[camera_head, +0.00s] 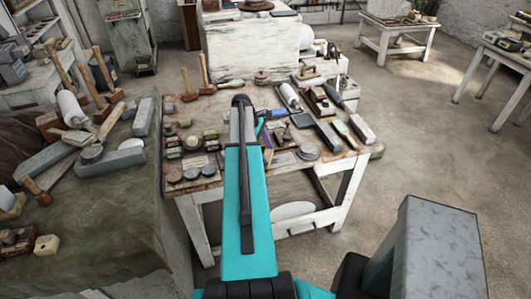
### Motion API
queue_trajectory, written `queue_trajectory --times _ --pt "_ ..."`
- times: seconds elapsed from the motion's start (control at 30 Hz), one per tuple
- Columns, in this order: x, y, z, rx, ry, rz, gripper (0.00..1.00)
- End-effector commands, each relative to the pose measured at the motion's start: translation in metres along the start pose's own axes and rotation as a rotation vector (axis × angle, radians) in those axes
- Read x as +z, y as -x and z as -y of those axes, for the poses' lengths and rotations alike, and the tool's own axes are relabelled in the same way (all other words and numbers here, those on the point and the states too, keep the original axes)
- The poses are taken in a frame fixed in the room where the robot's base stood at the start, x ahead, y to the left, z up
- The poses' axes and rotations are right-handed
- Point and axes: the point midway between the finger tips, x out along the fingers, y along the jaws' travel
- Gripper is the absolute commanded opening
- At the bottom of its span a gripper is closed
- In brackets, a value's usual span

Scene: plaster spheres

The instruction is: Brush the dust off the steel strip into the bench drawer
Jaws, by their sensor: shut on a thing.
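My teal arm reaches out over the cluttered wooden workbench (215,104). My gripper (270,117) shows only in part, as a small blue and dark end just right of the arm's tip. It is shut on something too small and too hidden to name. A long grey bar (327,136) lies on the right part of the bench top; I cannot tell whether it is the steel strip. No dust can be made out at this size. No open drawer shows in the bench; much of its front is behind my arm.
Several round grey pucks (191,174) and small blocks lie left of my arm. A roller (289,96) and other tools crowd the right. A cloth-covered stand (110,185) with mallets and stones is close on the left. The floor (430,140) at right is clear.

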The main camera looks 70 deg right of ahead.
Motion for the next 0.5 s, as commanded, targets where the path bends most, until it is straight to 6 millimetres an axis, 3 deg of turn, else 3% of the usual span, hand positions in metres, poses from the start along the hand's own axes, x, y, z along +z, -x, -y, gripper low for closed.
queue_trajectory --times 0.5 --pt "-0.001 0.0 -0.021 0.0 0.0 0.0 0.52"
